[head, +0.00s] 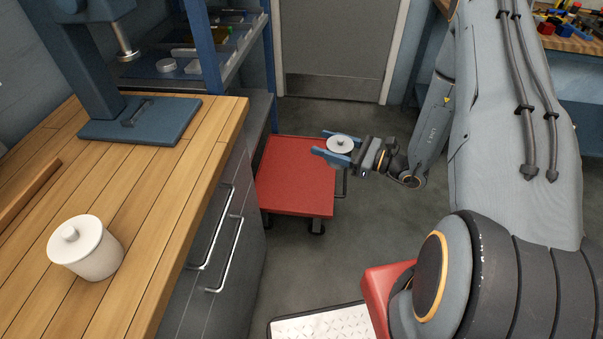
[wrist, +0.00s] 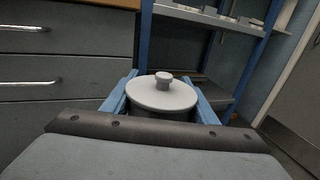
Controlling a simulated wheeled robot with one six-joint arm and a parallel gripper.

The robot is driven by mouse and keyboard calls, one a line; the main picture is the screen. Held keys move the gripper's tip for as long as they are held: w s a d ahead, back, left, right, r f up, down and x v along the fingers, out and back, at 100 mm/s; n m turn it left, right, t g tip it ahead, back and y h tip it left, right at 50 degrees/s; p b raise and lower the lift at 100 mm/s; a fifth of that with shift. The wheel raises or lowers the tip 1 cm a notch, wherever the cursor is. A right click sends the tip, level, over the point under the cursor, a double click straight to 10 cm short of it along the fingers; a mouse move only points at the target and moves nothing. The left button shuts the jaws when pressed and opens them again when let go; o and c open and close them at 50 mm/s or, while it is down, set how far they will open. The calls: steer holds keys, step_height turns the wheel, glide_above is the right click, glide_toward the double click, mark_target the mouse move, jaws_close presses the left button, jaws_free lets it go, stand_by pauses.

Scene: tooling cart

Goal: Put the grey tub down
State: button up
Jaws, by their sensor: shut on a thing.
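The grey tub (head: 340,143) shows in the head view as a round pale lid with a small knob, between the blue fingers of my gripper (head: 331,147). In the wrist view the tub (wrist: 162,93) has its lid knob up, and my gripper (wrist: 160,95) is shut on it with a finger at each side. The tub looks upright. Most of its body is hidden below the lid. In the head view it appears over the far right part of the red cart top (head: 290,185); I cannot tell its height above it.
A white lidded pot (head: 92,255) stands on the wooden worktop (head: 190,180) at left. A blue press (head: 140,120) and a shelf rack (head: 235,60) are behind it. Grey drawers (head: 215,235) border the red cart. Most of the cart top is bare. A door (head: 340,50) is at the back.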

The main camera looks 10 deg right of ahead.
steer(key=w+f+m+t+h+b, duration=0.1)
steer(key=w+f+b, duration=1.3)
steer(key=f+b, duration=0.55)
steer(key=w+f+m+t+h+b, duration=0.1)
steer(key=w+f+b, duration=1.45)
steer(key=b, duration=0.75)
steer(key=f+b, duration=0.1)
steer(key=f, duration=0.3)
steer(key=f+b, duration=0.2)
steer(key=f, duration=0.1)
steer(key=s+f+b, duration=0.1)
steer(key=f, duration=0.3)
steer(key=shift+a+f+b, duration=0.35)
steer(key=shift+f, duration=0.2)
steer(key=o, duration=1.1)
steer(key=shift+r, duration=0.1)
steer(key=shift+s+d+r, duration=0.1)
steer(key=shift+s+r, duration=0.05)
steer(key=p, duration=0.5)
glide_above(326, 195)
steer(key=x, duration=0.2)
steer(key=shift+s, duration=0.15)
steer(key=shift+v, duration=0.8)
